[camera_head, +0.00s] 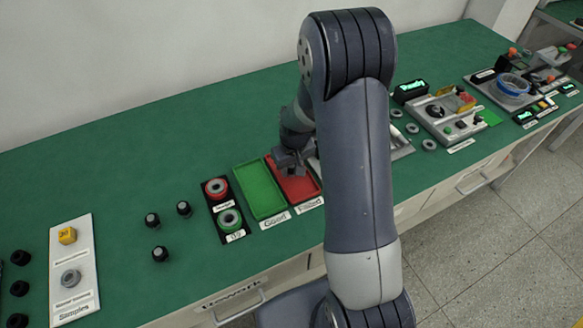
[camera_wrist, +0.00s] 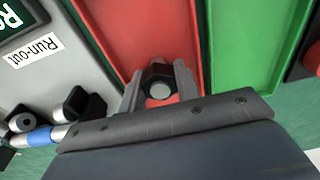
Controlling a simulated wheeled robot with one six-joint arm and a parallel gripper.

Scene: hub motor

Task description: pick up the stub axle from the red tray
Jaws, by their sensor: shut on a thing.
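The red tray (camera_head: 301,190) lies on the green bench, and its floor shows in the wrist view (camera_wrist: 140,30). My gripper (camera_head: 291,168) is over the red tray, pointing down. In the wrist view my gripper (camera_wrist: 158,88) is shut on the stub axle (camera_wrist: 159,90), a dark part with a pale round end, held between the two fingers.
A green tray (camera_head: 258,191) lies directly beside the red one. A black panel with red and green ring buttons (camera_head: 216,188) is left of it. A grey device with a Run-out label (camera_wrist: 32,50) is on the red tray's other side. Several dark parts stand at left.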

